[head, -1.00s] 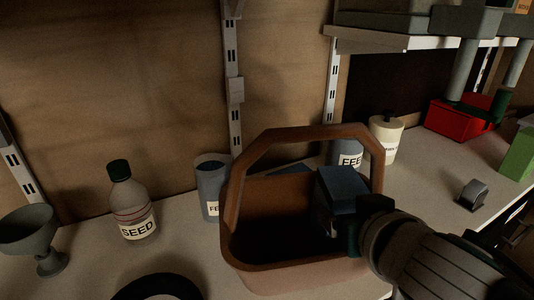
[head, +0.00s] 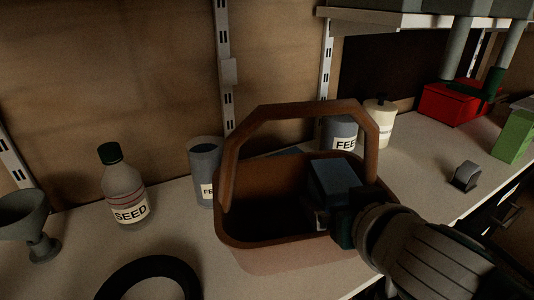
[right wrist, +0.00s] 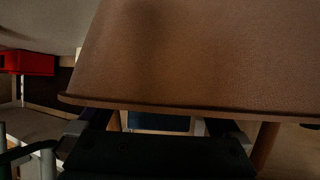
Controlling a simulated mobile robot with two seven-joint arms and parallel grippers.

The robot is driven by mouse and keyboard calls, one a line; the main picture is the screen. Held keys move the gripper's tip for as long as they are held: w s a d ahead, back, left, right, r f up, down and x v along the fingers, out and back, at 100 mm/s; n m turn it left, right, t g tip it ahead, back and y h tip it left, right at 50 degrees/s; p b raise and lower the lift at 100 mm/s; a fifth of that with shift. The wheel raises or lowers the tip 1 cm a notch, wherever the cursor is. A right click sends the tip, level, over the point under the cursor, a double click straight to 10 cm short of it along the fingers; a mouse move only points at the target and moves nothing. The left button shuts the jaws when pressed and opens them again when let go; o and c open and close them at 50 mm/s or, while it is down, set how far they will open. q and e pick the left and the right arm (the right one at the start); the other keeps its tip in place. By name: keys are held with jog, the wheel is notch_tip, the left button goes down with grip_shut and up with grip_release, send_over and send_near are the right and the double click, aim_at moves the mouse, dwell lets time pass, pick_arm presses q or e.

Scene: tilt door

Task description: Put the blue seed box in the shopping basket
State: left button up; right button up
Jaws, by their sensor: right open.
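The blue seed box (head: 335,180) is inside the right part of the brown shopping basket (head: 227,239), with its top below the basket's arched handle. My right gripper (head: 343,217) reaches over the basket's right rim from the right, close against the box. Its jaws are open, and part of the blue box (right wrist: 158,122) shows between the fingers in the right wrist view. A large brown surface, probably the basket wall (right wrist: 190,55), fills much of that view. Whether the box rests on the basket floor is hidden. My left gripper is not in view.
A seed bottle (head: 124,190) and a grey-blue feed container (head: 205,165) stand left of the basket. Another feed can (head: 339,135) and a cream bottle (head: 379,122) stand behind it. A black ring (head: 150,280) lies in front. A red box (head: 450,102) stands back right.

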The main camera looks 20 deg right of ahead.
jog(key=s+a+r+n+g+y, duration=0.1)
jog(key=s+a+g, duration=0.1)
jog(key=s, duration=0.5)
jog(key=s+a+r+n+g+y+p, duration=0.1)
jog(key=s+a+n+g, duration=0.1)
jog(key=s, duration=0.5)
jog(key=s+a+r+n+g+y+p, duration=0.1)
jog(key=s+a+r+n+g, duration=0.1)
jog(key=s+g, duration=0.2)
jog(key=s, duration=0.3)
jog(key=shift+y, duration=0.3)
jog(key=shift+a, duration=0.1)
